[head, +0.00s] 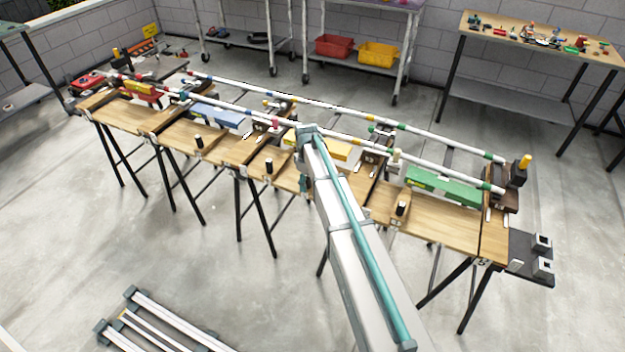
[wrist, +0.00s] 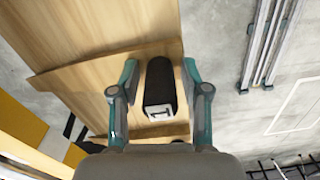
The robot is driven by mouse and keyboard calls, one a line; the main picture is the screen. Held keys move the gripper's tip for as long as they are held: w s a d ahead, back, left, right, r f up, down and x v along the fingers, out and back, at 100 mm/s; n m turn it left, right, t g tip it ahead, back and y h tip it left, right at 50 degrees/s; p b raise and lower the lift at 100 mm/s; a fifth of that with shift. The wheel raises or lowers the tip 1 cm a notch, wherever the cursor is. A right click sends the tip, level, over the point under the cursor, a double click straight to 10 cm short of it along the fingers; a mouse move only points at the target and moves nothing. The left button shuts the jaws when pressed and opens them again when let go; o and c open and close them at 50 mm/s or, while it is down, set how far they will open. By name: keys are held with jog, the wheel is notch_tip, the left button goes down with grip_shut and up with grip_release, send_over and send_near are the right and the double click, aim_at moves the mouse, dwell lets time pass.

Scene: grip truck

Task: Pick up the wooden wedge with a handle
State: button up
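My gripper (wrist: 160,72) is open in the wrist view, one teal fingertip on each side of a black block-shaped handle (wrist: 160,84). A narrow gap shows between the handle and each finger. The handle has a pale mark on its near end and stands over light wood (wrist: 95,45); I cannot make out the wedge's shape under it. In the head view my arm hides most of my gripper and this handle. Similar black handles stand along the front of the wooden tabletops, at the left (head: 199,142), near the middle (head: 268,166) and at the right (head: 401,208).
White striped rails (head: 440,175) run along the row of tables. A green block (head: 445,187), a blue block (head: 215,116) and a yellow block (head: 337,150) lie between them. White-and-grey rails (head: 165,325) lie on the floor. The floor before the tables is mostly clear.

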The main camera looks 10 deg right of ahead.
grip_shut()
jog(key=shift+r, duration=0.15)
